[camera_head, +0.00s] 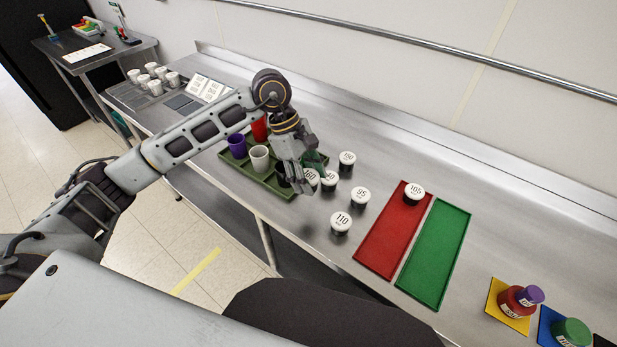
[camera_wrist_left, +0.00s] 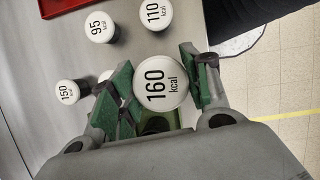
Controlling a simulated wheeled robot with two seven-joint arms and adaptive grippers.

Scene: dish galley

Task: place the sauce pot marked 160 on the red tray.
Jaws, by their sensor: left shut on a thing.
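The white-lidded sauce pot marked 160 (camera_head: 310,177) is between the fingers of my left gripper (camera_head: 301,176). In the left wrist view the 160 lid (camera_wrist_left: 167,83) sits between the green finger pads, and the gripper (camera_wrist_left: 158,72) is shut on the pot. I cannot tell whether it is off the counter. The red tray (camera_head: 385,245) lies to the right, with a pot marked 105 (camera_head: 414,190) at its far end. The red tray's corner also shows in the left wrist view (camera_wrist_left: 62,6). My right gripper is not in view.
Pots marked 95 (camera_head: 360,195), 110 (camera_head: 341,222) and 150 (camera_head: 330,180), and another (camera_head: 347,158), stand between the gripper and red tray. An olive tray with cups (camera_head: 262,180) is left. A green tray (camera_head: 437,255) adjoins the red one. The red tray's near part is clear.

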